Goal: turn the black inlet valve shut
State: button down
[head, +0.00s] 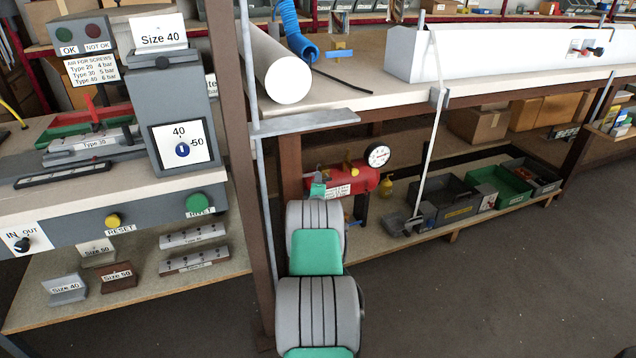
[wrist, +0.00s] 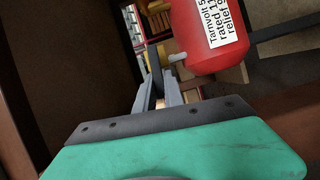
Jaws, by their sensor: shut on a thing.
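The red tank (head: 345,180) stands on the lower shelf, with a white label and a round gauge (head: 378,156). In the wrist view the tank (wrist: 206,35) fills the upper middle, and a short grey pipe stub (wrist: 177,58) leaves its left end. A narrow black handle, the black inlet valve (wrist: 152,65), stands by this stub. My gripper (wrist: 157,86) is shut on the black handle, one grey finger on each side. In the head view my gripper (head: 318,190) is at the tank's left end; its fingertips and the valve are mostly hidden there.
A brown post (head: 290,165) is close left of my gripper. The bench top (head: 370,85) with a white roll (head: 282,72) is above. A dustpan (head: 398,222) and dark bins (head: 447,200) stand right of the tank. The floor at right is clear.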

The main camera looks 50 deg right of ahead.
aim_at(329, 178)
jog(key=m, duration=0.1)
jog(key=r+m+y, duration=0.1)
jog(key=m, duration=0.1)
jog(key=shift+s+d+r+g+y, duration=0.15)
jog(key=shift+d+r+g+y, duration=0.1)
jog(key=shift+r+g+y, duration=0.1)
jog(key=m, duration=0.1)
jog(key=m+y, duration=0.1)
jog(key=r+m, duration=0.1)
jog(key=shift+s+d+b, duration=0.25)
jog(key=shift+d+b, duration=0.1)
jog(key=m, duration=0.1)
jog(key=m+y, duration=0.1)
jog(key=d+m+y+b, duration=0.1)
jog(key=shift+s+d+r+y, duration=0.1)
jog(key=shift+s+r+y, duration=0.15)
jog(key=shift+s+r, duration=0.15)
jog(key=shift+s+d+r+m+t+y+b, duration=0.2)
jog(key=shift+d+m+t+y, duration=0.2)
jog(key=shift+m, duration=0.5)
jog(key=shift+s+d+r+m+t+y+b, duration=0.1)
jog(key=shift+s+d+m+t+y+b, duration=0.15)
jog(key=shift+m+t+y, duration=0.45)
jog(key=shift+w, duration=0.1)
jog(key=c, duration=1.4)
grip_release()
jog(key=shift+f, duration=0.1)
jog(key=shift+c, duration=0.2)
